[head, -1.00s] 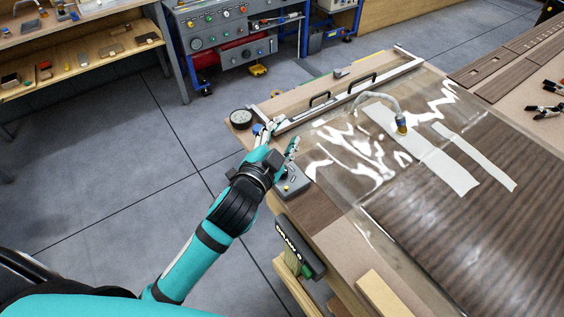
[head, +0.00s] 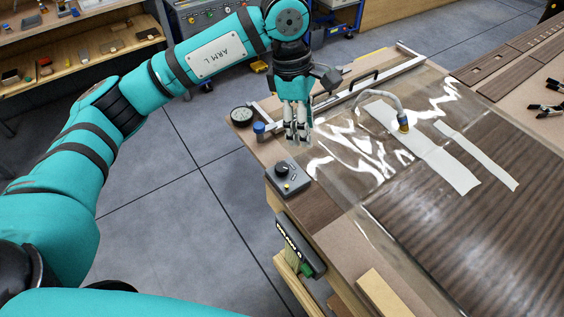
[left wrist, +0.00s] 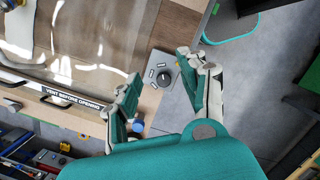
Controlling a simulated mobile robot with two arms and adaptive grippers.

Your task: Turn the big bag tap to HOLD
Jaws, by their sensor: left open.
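The tap is a small grey box with a round black knob (head: 282,170) at the near left corner of the table in the head view. It also shows in the left wrist view (left wrist: 162,77), between my fingers in the picture. Its small markings are too small to read, so I cannot tell its setting. My left gripper (head: 298,138) points down, open and empty, above the table edge just behind the tap, apart from it. Its spread fingers also show in the left wrist view (left wrist: 157,70). My right gripper is not in view.
A blue-capped cylinder (head: 261,130) and a round gauge (head: 241,116) stand left of my gripper. The clear bag (head: 340,150) with a hose fitting (head: 403,124) covers the veneer to the right. A framed bar with handles (head: 330,96) runs along the back.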

